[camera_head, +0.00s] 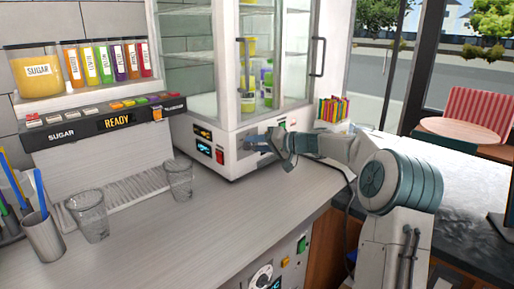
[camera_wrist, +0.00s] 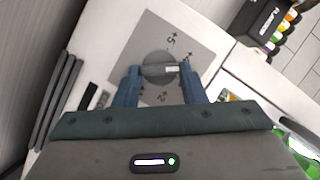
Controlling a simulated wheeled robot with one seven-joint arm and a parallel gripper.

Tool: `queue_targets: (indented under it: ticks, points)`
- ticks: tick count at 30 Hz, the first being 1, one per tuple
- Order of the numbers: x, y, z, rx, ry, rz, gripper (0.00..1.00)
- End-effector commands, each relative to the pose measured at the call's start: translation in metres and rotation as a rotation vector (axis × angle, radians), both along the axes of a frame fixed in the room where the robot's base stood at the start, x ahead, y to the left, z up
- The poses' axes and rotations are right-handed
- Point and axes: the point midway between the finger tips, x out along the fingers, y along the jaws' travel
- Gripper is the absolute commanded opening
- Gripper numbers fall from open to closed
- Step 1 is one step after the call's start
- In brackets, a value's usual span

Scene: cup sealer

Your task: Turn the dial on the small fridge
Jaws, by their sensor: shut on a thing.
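The small fridge (camera_head: 215,70) is a white glass-fronted cabinet on the counter, with green bottles inside. In the head view my gripper (camera_head: 250,143) reaches from the right to the panel at the fridge's base and hides the dial there. In the wrist view the round grey dial (camera_wrist: 158,66) sits on a grey panel (camera_wrist: 150,35) with temperature marks such as +5 and +2. My gripper (camera_wrist: 159,86) has its two blue fingers on either side of the dial, shut on it. A small light mark shows on the dial's right side.
A red switch (camera_head: 220,157) and small displays (camera_head: 204,140) are left of my gripper on the fridge base. Two clear cups (camera_head: 88,215) stand on the counter at left, by the sugar dispenser (camera_head: 105,118). The counter in front of the fridge is clear.

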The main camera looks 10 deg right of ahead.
Motion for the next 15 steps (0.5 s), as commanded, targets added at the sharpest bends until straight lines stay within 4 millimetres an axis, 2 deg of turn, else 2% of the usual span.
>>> queue_targets:
  ticks: [15]
  points:
    - [0.0015,-0.0032,-0.0091,0.408,0.272,-0.001,0.14]
